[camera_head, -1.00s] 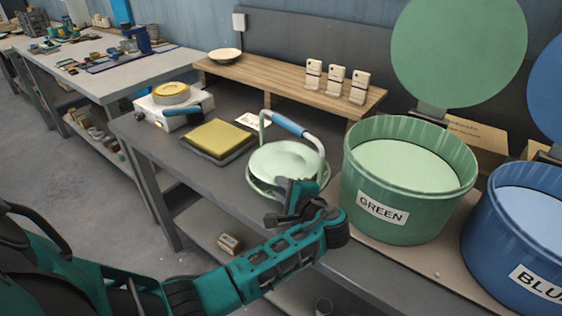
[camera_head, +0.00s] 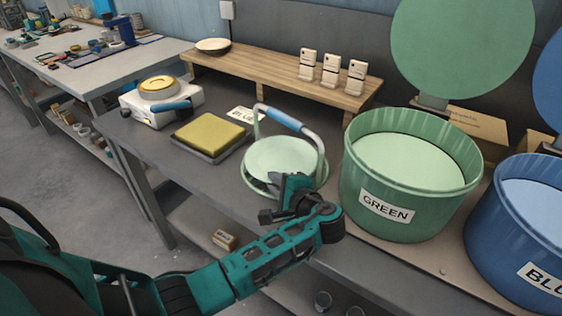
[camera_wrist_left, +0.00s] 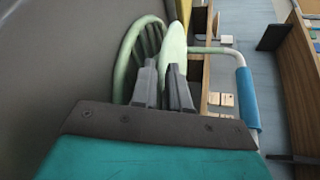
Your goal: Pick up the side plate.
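A pale green plate (camera_head: 284,157), which I take as the side plate, lies in a round green carrier (camera_head: 249,184) with a blue-gripped hoop handle, on the grey bench. My left gripper (camera_head: 294,188) is at the near side of the plate and covers part of its rim. In the left wrist view, the two fingers (camera_wrist_left: 161,66) stand a little apart. The plate's edge (camera_wrist_left: 174,45) reaches down at the fingertips, and the carrier (camera_wrist_left: 127,58) is left of it. I cannot tell whether the fingers touch the plate. My right gripper is out of view.
A green bin (camera_head: 354,180) stands close to the right of the carrier, with a blue bin (camera_head: 478,252) beyond. A yellow pad (camera_head: 208,133) and a white device (camera_head: 188,102) lie left. A wooden shelf (camera_head: 262,72) bearing a pale dish (camera_head: 213,45) stands behind.

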